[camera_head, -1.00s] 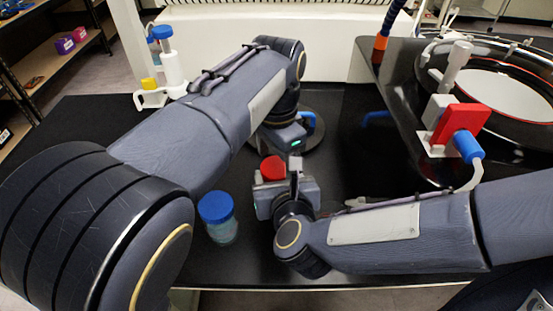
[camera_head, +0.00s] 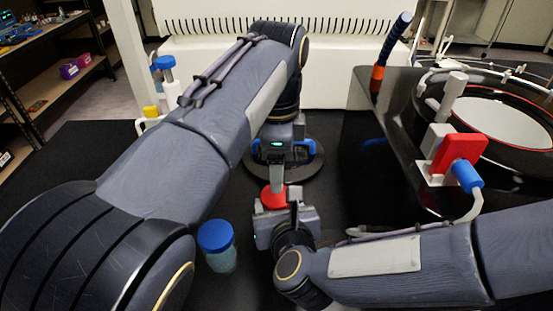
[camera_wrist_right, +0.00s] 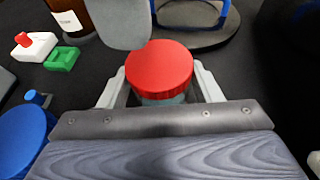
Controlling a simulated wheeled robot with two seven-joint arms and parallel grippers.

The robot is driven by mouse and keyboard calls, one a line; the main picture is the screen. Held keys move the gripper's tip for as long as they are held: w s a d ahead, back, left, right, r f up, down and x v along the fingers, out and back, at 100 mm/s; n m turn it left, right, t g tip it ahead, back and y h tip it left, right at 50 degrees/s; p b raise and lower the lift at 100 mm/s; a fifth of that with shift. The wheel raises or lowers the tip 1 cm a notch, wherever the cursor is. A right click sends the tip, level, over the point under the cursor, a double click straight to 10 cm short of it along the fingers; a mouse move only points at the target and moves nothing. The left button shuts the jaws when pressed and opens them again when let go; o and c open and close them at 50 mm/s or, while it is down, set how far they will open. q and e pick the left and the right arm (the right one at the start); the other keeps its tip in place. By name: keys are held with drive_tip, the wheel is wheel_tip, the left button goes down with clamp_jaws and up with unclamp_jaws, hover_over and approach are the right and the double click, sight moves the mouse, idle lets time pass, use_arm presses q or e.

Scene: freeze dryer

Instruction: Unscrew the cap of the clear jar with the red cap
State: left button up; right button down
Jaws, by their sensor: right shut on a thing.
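The clear jar with the red cap stands between the fingers of my right gripper (camera_head: 290,212). The red cap (camera_head: 271,198) shows in the head view, and it fills the middle of the right wrist view (camera_wrist_right: 159,68). A little of the clear jar body (camera_wrist_right: 160,100) shows under the cap, with a finger on each side. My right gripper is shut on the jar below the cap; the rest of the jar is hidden. My left gripper (camera_head: 277,170) is just above and behind the cap, pointing down. Its fingers are too small and overlapped to show whether they are apart.
A jar with a blue cap (camera_head: 215,237) stands to the left of my right gripper. A round dark stand with blue parts (camera_head: 310,166) is behind. The freeze dryer with its red valve (camera_head: 456,152) is at right.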

sight(277, 195)
use_arm(q)
wheel_tip(277, 195, down, 7)
drive_tip(key=shift+f, duration=0.2)
idle(0.3)
drive_tip(key=c, duration=0.8)
drive_tip(key=n, duration=0.7)
drive_tip(key=o, duration=1.1)
drive_tip(key=shift+c, duration=0.2)
drive_tip(key=shift+r, duration=0.15)
